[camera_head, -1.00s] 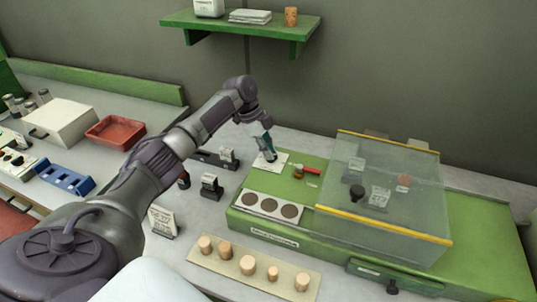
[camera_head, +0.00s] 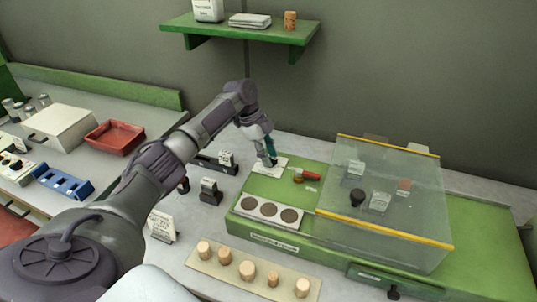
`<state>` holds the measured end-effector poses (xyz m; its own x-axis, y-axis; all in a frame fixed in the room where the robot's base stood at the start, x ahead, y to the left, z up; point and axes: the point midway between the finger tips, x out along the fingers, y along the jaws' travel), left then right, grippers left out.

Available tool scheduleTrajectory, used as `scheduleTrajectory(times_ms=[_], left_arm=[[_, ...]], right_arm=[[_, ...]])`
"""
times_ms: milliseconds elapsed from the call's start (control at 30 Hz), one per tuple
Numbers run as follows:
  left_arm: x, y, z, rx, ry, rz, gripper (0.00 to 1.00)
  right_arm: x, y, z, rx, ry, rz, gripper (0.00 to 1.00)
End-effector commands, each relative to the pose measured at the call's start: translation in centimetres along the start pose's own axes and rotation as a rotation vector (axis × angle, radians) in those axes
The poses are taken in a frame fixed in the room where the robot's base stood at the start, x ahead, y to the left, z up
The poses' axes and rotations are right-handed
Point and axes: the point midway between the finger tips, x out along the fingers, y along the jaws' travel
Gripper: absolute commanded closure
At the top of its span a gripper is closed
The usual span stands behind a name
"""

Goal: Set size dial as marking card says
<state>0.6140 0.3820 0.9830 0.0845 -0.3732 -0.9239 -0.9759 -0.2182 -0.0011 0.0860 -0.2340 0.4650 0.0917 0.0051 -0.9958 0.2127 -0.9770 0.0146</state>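My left gripper (camera_head: 269,157) points down at a white plate (camera_head: 270,171) at the back left corner of the green machine (camera_head: 263,186). Its fingers are small and dark here, and I cannot tell whether they are open or shut. The size dial is not clearly visible; the gripper may hide it. A small white card with dark writing (camera_head: 162,224) stands on the grey table at the left, its text too small to read. Other small cards stand on black blocks, one of them at the left of the machine (camera_head: 209,187). My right gripper is not in view.
A clear cover with yellow edges (camera_head: 390,185) stands over the machine's right part. A red-handled tool (camera_head: 311,175) lies near the plate. Several corks stand on a beige strip (camera_head: 212,263) in front. A green shelf (camera_head: 240,30) hangs above.

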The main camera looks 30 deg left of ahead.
Motion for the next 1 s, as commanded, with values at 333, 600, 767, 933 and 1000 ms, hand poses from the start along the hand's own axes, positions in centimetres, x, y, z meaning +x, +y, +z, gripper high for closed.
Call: scheduleTrajectory(times_ms=[333,600,767,933,1000], left_arm=[[-2.6,-0.1,0.0,0.0,0.001,-0.004,0.6],[-8.4,-0.1,0.0,0.0,0.001,-0.004,0.6],[-10.8,-0.1,0.0,0.0,0.0,-0.001,0.6],[-11.9,0.0,0.0,-0.001,0.0,0.0,0.6],[-12.0,0.0,0.0,-0.001,0.0,0.001,0.6]], right_arm=[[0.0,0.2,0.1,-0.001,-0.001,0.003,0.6],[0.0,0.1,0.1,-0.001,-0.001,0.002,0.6],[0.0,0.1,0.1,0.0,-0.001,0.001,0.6],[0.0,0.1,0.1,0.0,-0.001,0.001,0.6],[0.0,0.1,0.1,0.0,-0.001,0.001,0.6]])
